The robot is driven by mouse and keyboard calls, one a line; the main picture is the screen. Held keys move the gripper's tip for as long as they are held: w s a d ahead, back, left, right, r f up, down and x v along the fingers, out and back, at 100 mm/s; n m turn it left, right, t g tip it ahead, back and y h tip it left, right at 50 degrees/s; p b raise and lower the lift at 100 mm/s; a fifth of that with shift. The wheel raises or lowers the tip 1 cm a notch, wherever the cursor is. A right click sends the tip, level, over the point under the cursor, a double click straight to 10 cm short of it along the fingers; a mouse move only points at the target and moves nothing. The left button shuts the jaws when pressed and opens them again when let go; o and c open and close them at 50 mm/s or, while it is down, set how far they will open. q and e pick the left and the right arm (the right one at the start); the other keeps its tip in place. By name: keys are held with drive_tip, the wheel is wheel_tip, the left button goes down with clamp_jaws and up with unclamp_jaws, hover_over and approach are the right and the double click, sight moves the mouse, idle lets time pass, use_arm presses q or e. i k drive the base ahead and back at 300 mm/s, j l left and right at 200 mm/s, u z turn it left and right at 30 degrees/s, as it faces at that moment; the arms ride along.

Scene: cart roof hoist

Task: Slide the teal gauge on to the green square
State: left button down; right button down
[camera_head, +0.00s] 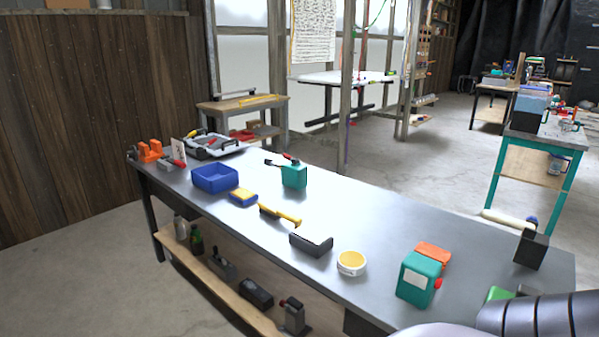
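A teal box-shaped object with a pale face and a red knob (419,279), which looks like the gauge, stands upright near the front edge of the grey workbench (377,229), at its right part. A green patch (499,293), which looks like the green square, shows at the bottom right. It lies to the right of the gauge, apart from it, and is partly hidden behind my dark ribbed arm part. Neither gripper's fingers are in view, and nothing is seen touching the gauge.
An orange block (434,252) lies right behind the gauge. A yellow-white roll (351,263) and a black tool (311,243) lie to its left. A black block (531,248) stands at the right end. A teal canister (294,176) and blue bin (214,179) stand farther left.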

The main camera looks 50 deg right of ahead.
sight(293, 176)
drive_tip(key=i+z, duration=0.2)
drive_tip(key=i, duration=0.35)
drive_tip(key=i+j+z, duration=0.2)
drive_tip(key=i, duration=0.3)
drive_tip(key=i+j+z, duration=0.1)
drive_tip(key=i+z, duration=0.35)
drive_tip(key=i+j+z, duration=0.2)
drive_tip(key=z, duration=0.2)
drive_tip(key=i, duration=0.05)
